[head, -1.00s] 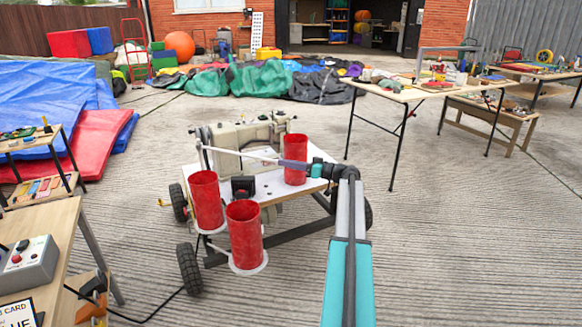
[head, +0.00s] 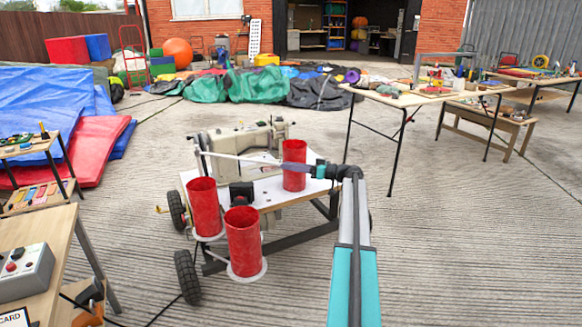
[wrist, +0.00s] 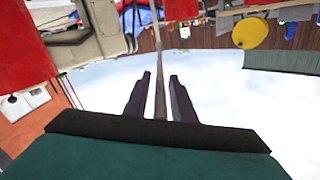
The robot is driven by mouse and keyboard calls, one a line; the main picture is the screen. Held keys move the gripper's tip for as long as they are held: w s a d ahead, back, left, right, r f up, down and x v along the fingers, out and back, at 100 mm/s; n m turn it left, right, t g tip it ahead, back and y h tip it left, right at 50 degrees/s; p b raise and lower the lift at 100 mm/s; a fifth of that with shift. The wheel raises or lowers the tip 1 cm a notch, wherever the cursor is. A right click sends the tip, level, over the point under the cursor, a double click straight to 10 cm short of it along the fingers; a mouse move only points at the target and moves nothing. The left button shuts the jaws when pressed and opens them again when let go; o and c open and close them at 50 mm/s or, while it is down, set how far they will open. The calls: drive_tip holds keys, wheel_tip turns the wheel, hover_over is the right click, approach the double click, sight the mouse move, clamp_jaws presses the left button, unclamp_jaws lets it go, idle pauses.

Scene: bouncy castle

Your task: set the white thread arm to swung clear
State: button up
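The white thread arm (head: 236,157) is a thin pale rod running from the left end of the cream sewing machine (head: 238,143) toward my gripper (head: 289,167). In the wrist view the rod (wrist: 158,45) runs lengthwise between the two dark purple fingers of my gripper (wrist: 160,80). The fingers stand apart with a gap on each side of the rod, so my gripper is open around it. In the head view the fingers overlap the right red cylinder, and the rod's far end is hard to make out.
The machine sits on a white-topped wheeled cart (head: 268,190). Red cylinders stand at its front left (head: 205,208), front (head: 243,243) and right (head: 294,150), close to the rod and gripper. A bench (head: 60,250) stands lower left, a table (head: 400,100) at right. Concrete between is open.

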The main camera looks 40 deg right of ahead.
drive_tip(key=shift+o, duration=0.2)
drive_tip(key=p+v, duration=0.2)
drive_tip(key=v, duration=1.1)
drive_tip(key=shift+s, duration=0.3)
drive_tip(key=shift+d+f, duration=0.1)
